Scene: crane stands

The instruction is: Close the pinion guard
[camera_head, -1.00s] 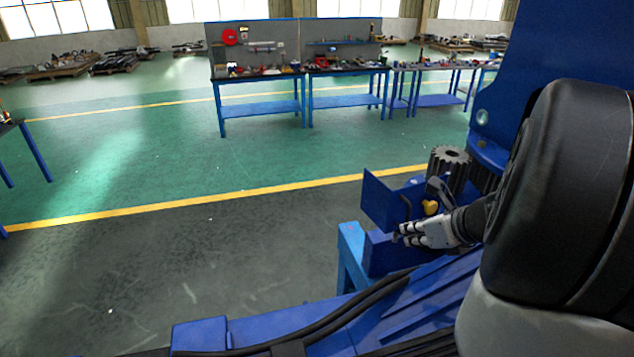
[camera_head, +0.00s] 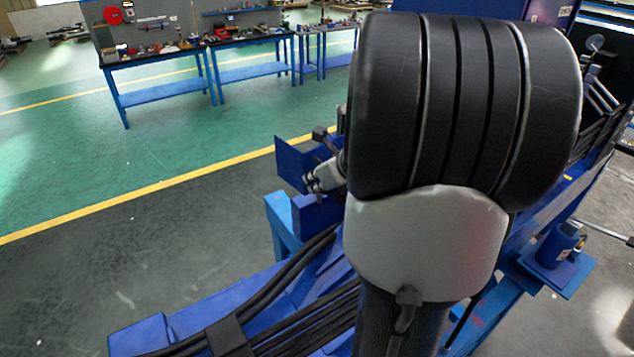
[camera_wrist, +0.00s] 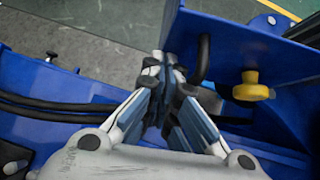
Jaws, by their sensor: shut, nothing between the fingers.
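The pinion guard (camera_head: 290,163) shows in the head view as a blue plate standing upright, left of my arm. In the wrist view the blue guard panel (camera_wrist: 222,42) rises to the right of my gripper, with a black bar handle (camera_wrist: 203,60) and a yellow knob (camera_wrist: 250,88) near it. My gripper (camera_wrist: 165,68) is shut and empty, its fingertips left of the handle and close to the panel; I cannot tell whether they touch. My gripper (camera_head: 310,183) also shows in the head view beside the guard. The pinion is almost wholly hidden behind my arm.
Black cables (camera_head: 290,270) run along the blue crane frame (camera_head: 140,335) below my gripper. A blue post (camera_head: 281,222) stands under the guard. Blue workbenches (camera_head: 160,80) with tools stand far back. The floor to the left is clear.

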